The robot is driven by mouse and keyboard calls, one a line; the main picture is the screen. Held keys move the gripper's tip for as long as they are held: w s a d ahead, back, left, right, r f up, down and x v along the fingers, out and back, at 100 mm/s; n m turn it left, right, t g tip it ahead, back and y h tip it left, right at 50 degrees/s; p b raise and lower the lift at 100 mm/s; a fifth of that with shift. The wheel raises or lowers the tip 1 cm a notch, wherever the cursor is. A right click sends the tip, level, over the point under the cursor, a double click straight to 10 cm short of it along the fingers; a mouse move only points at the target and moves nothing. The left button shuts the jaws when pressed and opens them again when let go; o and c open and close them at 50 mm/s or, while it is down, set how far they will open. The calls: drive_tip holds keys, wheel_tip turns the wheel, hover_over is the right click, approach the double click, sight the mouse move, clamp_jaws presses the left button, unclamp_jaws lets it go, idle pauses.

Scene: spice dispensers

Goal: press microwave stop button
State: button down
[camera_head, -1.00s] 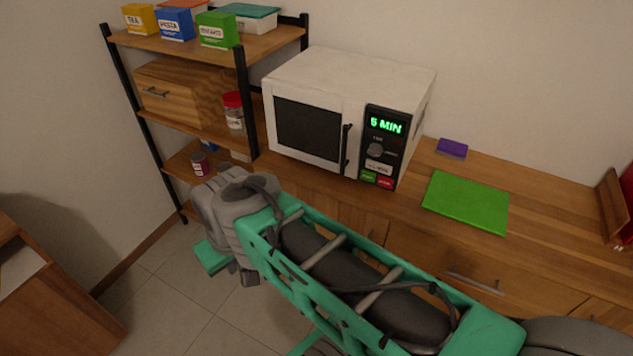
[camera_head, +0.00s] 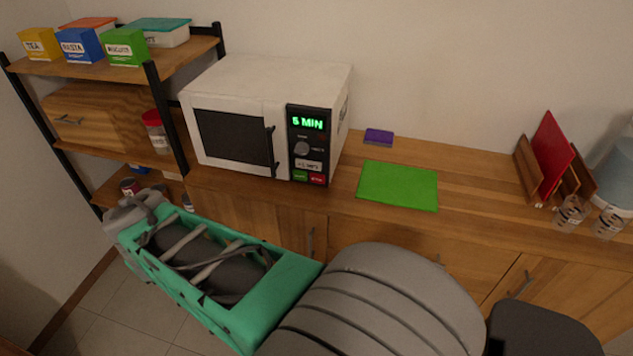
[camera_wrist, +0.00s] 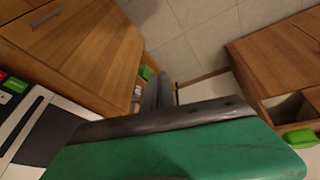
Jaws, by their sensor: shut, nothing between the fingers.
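The white microwave (camera_head: 262,85) stands on the wooden counter, its display reading 5 MIN. Its red stop button (camera_head: 317,178) is at the bottom right of the dark control panel (camera_head: 308,140), beside the green button (camera_head: 300,175). In the wrist view, the red button (camera_wrist: 3,75) is cut by the left edge, with the green button (camera_wrist: 15,85) beside it. My gripper (camera_wrist: 160,92) shows as dark fingers beyond a green body, shut and empty, apart from the buttons. In the head view, my arm's far end is low at the left, and the fingers cannot be made out there.
A green mat (camera_head: 398,185) and a purple sponge-like block (camera_head: 379,137) lie right of the microwave. A shelf (camera_head: 185,58) with boxes stands to the left. Glass jars (camera_head: 571,212) and a rack with a red board (camera_head: 552,155) are at the far right. The counter between is clear.

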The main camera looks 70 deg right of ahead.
sight(317, 179)
drive_tip(key=s+d+f+m+h, duration=0.1)
drive_tip(key=d+f+m+h, duration=0.2)
drive_tip(key=d, duration=1)
drive_tip(key=s+d+f+g+h+b, duration=0.1)
drive_tip(key=s+d+f+g+h, duration=0.1)
drive_tip(key=s+d, duration=0.4)
drive_tip(key=s+d+f+m+g+h+b, duration=0.1)
drive_tip(key=s+d+f+g, duration=0.1)
drive_tip(key=s+d, duration=0.5)
drive_tip(key=d+f, duration=0.1)
drive_tip(key=d, duration=0.5)
drive_tip(key=shift+s+f+h, duration=0.2)
drive_tip(key=shift+s+h, duration=0.05)
drive_tip(key=shift+h, duration=0.15)
drive_tip(key=shift+d, duration=0.1)
drive_tip(key=d, duration=0.2)
drive_tip(key=w+d+b, duration=0.1)
drive_tip(key=d, duration=0.2)
drive_tip(key=d+b, duration=0.1)
drive_tip(key=d, duration=0.1)
drive_tip(key=shift+w+d+f, duration=0.1)
drive_tip(key=shift+w+d, duration=0.05)
drive_tip(key=shift+d, duration=0.2)
drive_tip(key=shift+w+d, duration=0.1)
drive_tip(key=shift+d, duration=0.35)
drive_tip(key=shift+d, duration=0.1)
drive_tip(key=shift+d, duration=0.35)
